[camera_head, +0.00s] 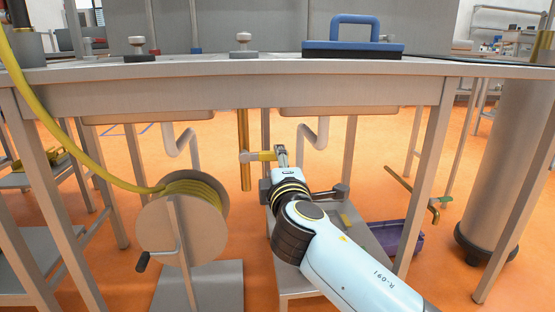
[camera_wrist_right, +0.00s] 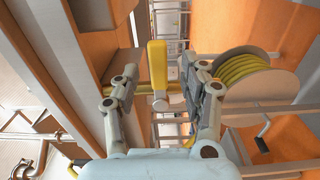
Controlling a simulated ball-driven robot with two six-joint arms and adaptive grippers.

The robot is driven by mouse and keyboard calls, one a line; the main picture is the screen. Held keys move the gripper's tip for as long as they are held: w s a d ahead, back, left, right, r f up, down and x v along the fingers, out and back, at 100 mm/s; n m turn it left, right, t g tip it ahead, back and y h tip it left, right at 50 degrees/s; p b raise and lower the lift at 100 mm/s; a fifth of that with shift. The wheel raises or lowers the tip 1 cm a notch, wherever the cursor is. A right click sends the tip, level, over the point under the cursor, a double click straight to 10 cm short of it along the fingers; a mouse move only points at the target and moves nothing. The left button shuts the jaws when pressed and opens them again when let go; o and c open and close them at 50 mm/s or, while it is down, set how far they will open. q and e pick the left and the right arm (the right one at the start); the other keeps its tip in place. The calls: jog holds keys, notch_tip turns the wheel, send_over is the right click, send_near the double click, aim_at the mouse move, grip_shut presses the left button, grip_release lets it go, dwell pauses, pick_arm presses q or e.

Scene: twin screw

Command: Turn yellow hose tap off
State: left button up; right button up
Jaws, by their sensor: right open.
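The yellow hose tap's handle (camera_head: 266,155) is a short yellow lever beside a vertical brass-coloured pipe (camera_head: 243,140) under the table. In the right wrist view the yellow handle (camera_wrist_right: 157,66) stands upright in the picture between and beyond my fingers, with a pale metal fitting (camera_wrist_right: 160,98) at its lower end. My right gripper (camera_head: 282,157) is at the handle's right end in the head view. In the wrist view the right gripper (camera_wrist_right: 163,90) has its fingers spread, with gaps on both sides of the handle. My left gripper is not in view.
The yellow hose runs from upper left to a hose reel (camera_head: 150,228) with a crank, left of my arm. The steel table (camera_head: 330,93) spans overhead, with a blue-handled tool (camera_head: 352,48) on top. A purple crate (camera_head: 407,240) and a grey cylinder (camera_head: 512,150) are at right.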

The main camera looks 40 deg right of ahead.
jog(key=v, duration=0.8)
jog(key=shift+s, duration=0.3)
jog(key=shift+a+f, duration=0.1)
